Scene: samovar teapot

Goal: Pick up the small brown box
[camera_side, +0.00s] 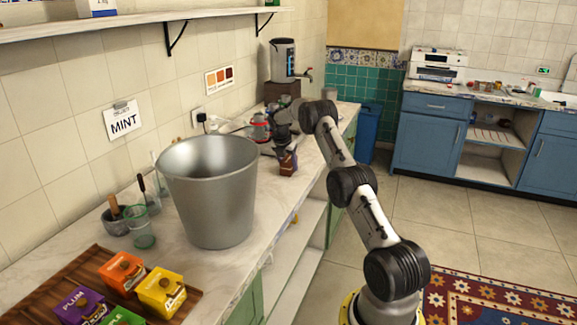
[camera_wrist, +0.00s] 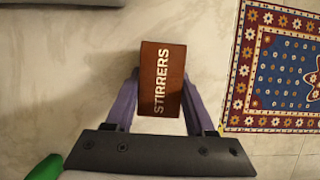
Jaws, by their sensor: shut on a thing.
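The small brown box (camera_wrist: 161,80), marked "STIRRERS", is between the two fingers of my gripper (camera_wrist: 160,100) in the wrist view. The fingers press on its left and right sides. In the side view the small brown box (camera_side: 287,163) is at the front edge of the far part of the counter, under my gripper (camera_side: 284,148). It looks upright there. I cannot tell whether its base touches the counter.
A large metal bucket (camera_side: 210,190) stands on the counter (camera_side: 185,262) nearer the camera. A red-rimmed pot (camera_side: 260,128) is close behind my gripper. A samovar (camera_side: 283,60) stands on a brown block at the back. Colored boxes (camera_side: 161,291) lie on a wooden tray.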

